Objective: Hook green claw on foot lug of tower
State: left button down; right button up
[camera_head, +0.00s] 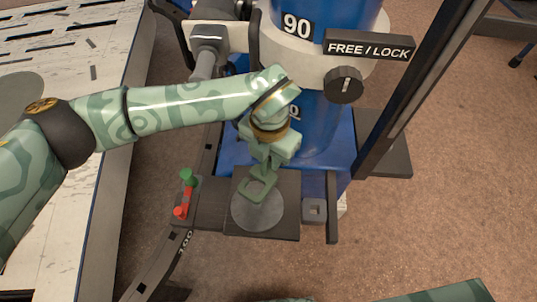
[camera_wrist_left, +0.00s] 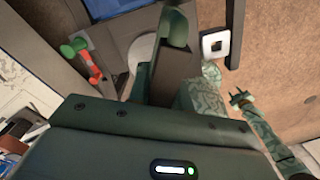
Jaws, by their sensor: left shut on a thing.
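The green claw (camera_head: 258,189) shows as a pale green piece with a gap at my left gripper (camera_head: 262,170), hard to tell from the fingers. My left gripper is shut on it, over the dark plate with a grey disc. In the left wrist view a rounded green end (camera_wrist_left: 175,27) shows beyond the gripper. The foot lug (camera_head: 314,210), a small grey square block with a hole, sits right of the plate, apart from the claw; it also shows in the left wrist view (camera_wrist_left: 214,44). My right gripper (camera_wrist_left: 241,97) has two dark prongs apart.
The blue tower (camera_head: 310,125) with a FREE/LOCK sign (camera_head: 368,46) stands behind. A red and green fitting (camera_head: 185,193) sits left of the plate. A dark upright post (camera_head: 415,85) rises at the right. A pale bench (camera_head: 75,100) fills the left.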

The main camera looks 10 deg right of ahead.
aim_at(269, 167)
pick_arm(q)
jog(key=shift+f+b, duration=0.75)
jog(key=shift+f, duration=2.35)
jog(key=shift+f+b, duration=0.45)
jog(key=shift+f, duration=0.95)
jog(key=shift+f+b, duration=0.4)
jog(key=shift+f, duration=0.25)
pick_arm(e)
jog(key=shift+w+d+f+n, duration=0.15)
jog(key=shift+d+f+n, duration=0.05)
jog(key=shift+d+f, duration=0.3)
jog(key=shift+w+d+f+n, duration=0.15)
jog(key=shift+d+f+n, duration=0.05)
jog(key=shift+d+f, duration=0.2)
jog(key=shift+w, duration=0.1)
pick_arm(q)
jog(key=c, duration=1.2)
grip_release()
pick_arm(e)
jog(key=shift+w+f, duration=0.1)
